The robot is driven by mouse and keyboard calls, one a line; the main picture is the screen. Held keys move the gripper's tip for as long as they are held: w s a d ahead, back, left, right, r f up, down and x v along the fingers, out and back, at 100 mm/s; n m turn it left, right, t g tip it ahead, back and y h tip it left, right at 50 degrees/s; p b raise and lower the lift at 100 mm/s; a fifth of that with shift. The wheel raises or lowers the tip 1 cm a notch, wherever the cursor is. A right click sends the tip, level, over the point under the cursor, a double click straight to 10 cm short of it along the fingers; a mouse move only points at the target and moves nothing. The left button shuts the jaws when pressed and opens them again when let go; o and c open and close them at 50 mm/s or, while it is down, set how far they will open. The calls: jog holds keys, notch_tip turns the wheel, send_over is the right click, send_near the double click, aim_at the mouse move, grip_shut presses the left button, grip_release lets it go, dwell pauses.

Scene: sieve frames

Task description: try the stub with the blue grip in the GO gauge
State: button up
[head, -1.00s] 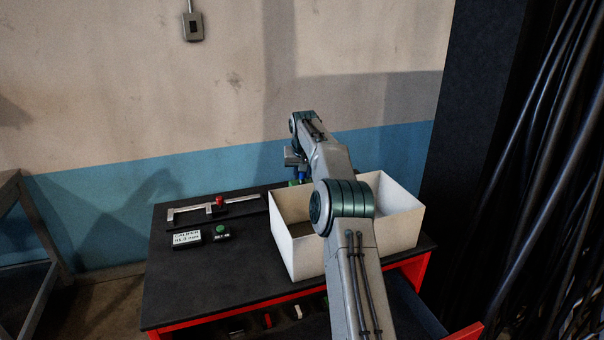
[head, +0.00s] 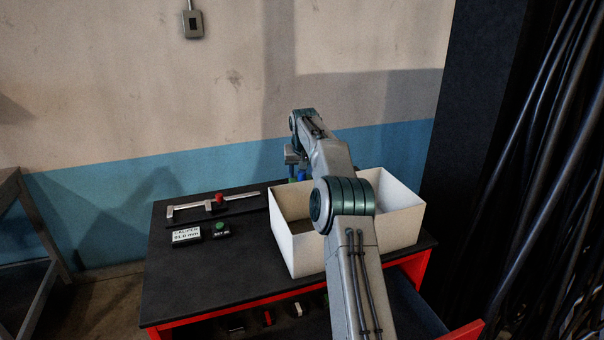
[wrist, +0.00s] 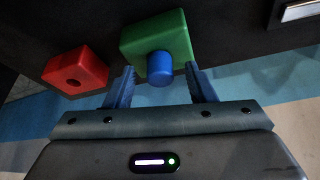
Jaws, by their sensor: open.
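The green block (wrist: 172,32), which looks like the GO gauge, shows in the wrist view. The blue grip (wrist: 160,70) stands out from the block's near face, with the rest of the stub hidden, apparently inside the block. My gripper (wrist: 160,78) is open, with one blue finger on each side of the grip and visible gaps between. A red block (wrist: 76,72) with a round hole sits to the left of the green one. In the head view my arm and the white box hide most of this.
A white open box (head: 398,225) stands on the dark tabletop (head: 215,275) under my arm. To its left lie a caliper (head: 190,209), a display block (head: 187,236) and a small dark block with a green button (head: 218,229). A drawer below holds small parts.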

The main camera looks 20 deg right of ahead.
jog(key=v, duration=1.3)
jog(key=shift+b, duration=0.3)
